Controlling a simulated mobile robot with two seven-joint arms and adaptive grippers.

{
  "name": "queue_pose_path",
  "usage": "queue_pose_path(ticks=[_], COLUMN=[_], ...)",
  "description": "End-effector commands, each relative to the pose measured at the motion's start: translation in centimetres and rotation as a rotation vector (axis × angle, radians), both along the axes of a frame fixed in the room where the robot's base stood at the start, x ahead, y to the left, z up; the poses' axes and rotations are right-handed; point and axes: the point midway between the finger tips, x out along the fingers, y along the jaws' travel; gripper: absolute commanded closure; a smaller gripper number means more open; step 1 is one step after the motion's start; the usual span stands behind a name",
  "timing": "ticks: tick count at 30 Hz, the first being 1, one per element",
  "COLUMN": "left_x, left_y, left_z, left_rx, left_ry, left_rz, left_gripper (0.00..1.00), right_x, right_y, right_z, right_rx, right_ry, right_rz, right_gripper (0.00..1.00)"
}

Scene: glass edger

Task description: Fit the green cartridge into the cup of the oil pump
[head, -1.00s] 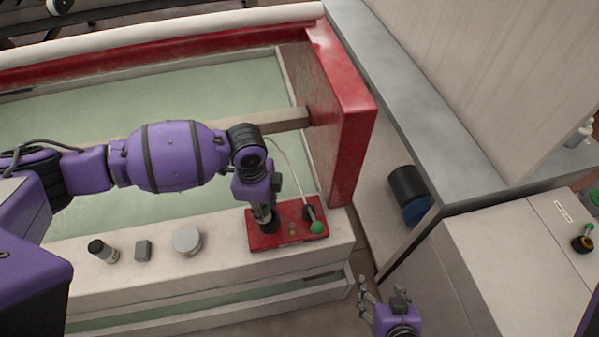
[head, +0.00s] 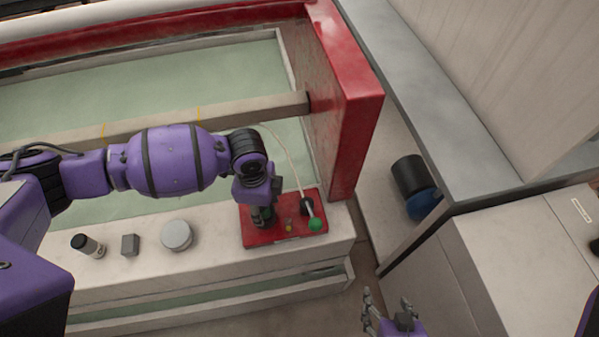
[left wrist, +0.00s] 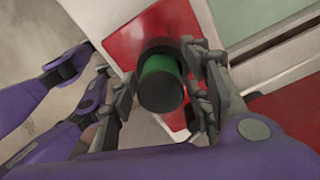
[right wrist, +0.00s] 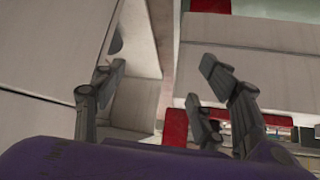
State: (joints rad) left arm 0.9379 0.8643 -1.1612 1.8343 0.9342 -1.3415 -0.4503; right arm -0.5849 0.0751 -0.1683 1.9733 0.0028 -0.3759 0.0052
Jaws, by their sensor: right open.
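The green cartridge (left wrist: 158,69) with a dark near end shows in the left wrist view, between the fingers of my left gripper (left wrist: 158,88). A gap shows between the left finger and the cartridge; the right finger is close beside it. The far end of the cartridge meets a dark round part over the red base of the oil pump (left wrist: 124,48); how deep it sits is hidden. In the head view my left gripper (head: 262,210) is low over the left part of the pump's red base (head: 290,229). My right gripper (head: 388,308) is open and empty, in front of the bench.
A black and blue cylinder (head: 412,180) lies beyond the red end wall.

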Motion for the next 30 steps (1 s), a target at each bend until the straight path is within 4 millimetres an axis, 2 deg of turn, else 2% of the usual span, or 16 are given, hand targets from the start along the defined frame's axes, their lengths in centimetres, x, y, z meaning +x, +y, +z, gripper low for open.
queue_pose_path(ticks=[7, 10, 24, 30], left_x=[0.0, 0.1, 0.2, 0.0], left_y=[0.0, 0.0, 0.0, 0.0], left_z=[0.1, 0.9, 10.1, 11.8], left_rx=[0.000, 0.000, -0.001, 0.000], left_ry=[0.000, -0.002, -0.005, -0.001], left_rz=[0.000, -0.001, 0.000, 0.001], left_gripper=[0.54, 0.54, 0.54, 0.54], right_x=[-0.4, -0.5, -0.1, -0.3], right_y=[0.1, 0.0, 0.1, 0.2], right_z=[-0.2, -0.2, 0.6, 0.5], right_rx=[-0.001, -0.003, -0.001, 0.002], right_ry=[0.010, 0.012, 0.004, 0.009], right_rz=[0.007, 0.010, 0.016, 0.014], right_gripper=[0.35, 0.35, 0.35, 0.35])
